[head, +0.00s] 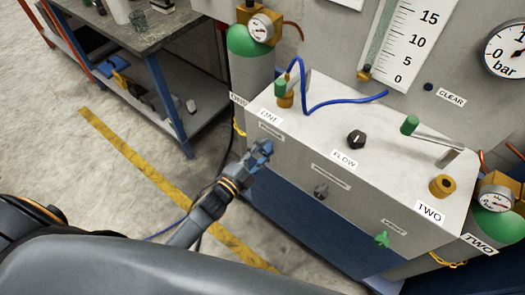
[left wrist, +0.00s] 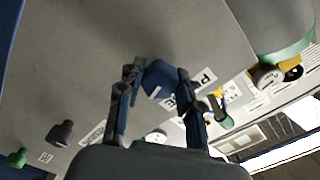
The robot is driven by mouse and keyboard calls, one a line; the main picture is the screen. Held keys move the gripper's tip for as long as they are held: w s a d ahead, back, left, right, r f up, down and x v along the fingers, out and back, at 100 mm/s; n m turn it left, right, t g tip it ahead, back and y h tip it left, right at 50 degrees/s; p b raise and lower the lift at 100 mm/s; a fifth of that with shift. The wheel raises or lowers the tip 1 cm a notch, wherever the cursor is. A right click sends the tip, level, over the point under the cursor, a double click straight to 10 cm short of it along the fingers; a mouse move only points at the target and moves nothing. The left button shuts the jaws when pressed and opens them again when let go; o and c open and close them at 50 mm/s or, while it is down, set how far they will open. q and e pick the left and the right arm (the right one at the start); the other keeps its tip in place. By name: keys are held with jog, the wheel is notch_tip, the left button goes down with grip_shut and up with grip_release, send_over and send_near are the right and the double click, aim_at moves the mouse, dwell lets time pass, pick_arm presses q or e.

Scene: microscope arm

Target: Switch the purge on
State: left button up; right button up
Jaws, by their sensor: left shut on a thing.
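The blue purge knob (head: 265,146) is on the front face of the grey cabinet, below a small label. It also shows in the left wrist view (left wrist: 160,78), with a white mark on it and a partly hidden label starting "PU" beside it. My left gripper (head: 256,158) is at the cabinet front with its fingers on either side of the knob, shut on it. In the left wrist view the two fingers of the left gripper (left wrist: 157,88) flank the knob. How far the knob is turned is hard to tell. My right gripper is not in view.
The cabinet front also has a dark knob (head: 321,190) and a green knob (head: 382,239). On top are the black FLOW knob (head: 356,138), a green-ended lever (head: 410,125) and a blue hose (head: 345,101). A workbench (head: 150,35) stands at the upper left.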

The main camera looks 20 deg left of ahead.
pick_arm(q)
jog(key=shift+m, duration=1.2)
jog(key=o, duration=1.2)
jog(key=v, duration=1.2)
jog(key=shift+r, duration=0.1)
